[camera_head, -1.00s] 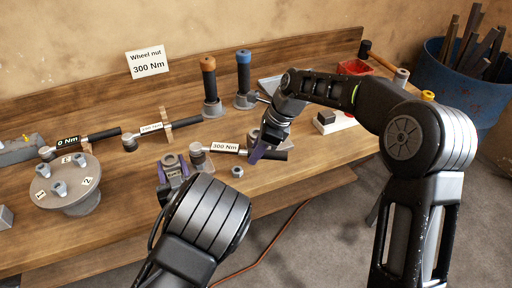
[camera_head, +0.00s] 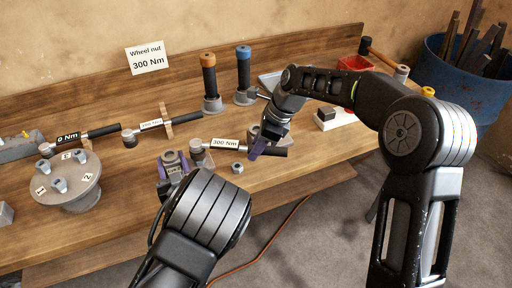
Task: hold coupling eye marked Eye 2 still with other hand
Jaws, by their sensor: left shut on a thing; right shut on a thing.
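The coupling eye marked Eye 2 (camera_head: 173,170) is a small grey metal piece with a dark label near the bench's front edge. My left gripper (camera_head: 172,178), with purple fingers, is shut on it; my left forearm hides part of the grip. The torque wrench marked 300 Nm (camera_head: 225,143) lies just right of the eye, its grey head close beside it. Whether the head touches the eye, I cannot tell. My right gripper (camera_head: 260,146) is shut on the wrench's black handle.
A loose nut (camera_head: 237,168) lies in front of the wrench. A round grey hub (camera_head: 66,190) with studs stands at the left. Two more wrenches lie behind it.

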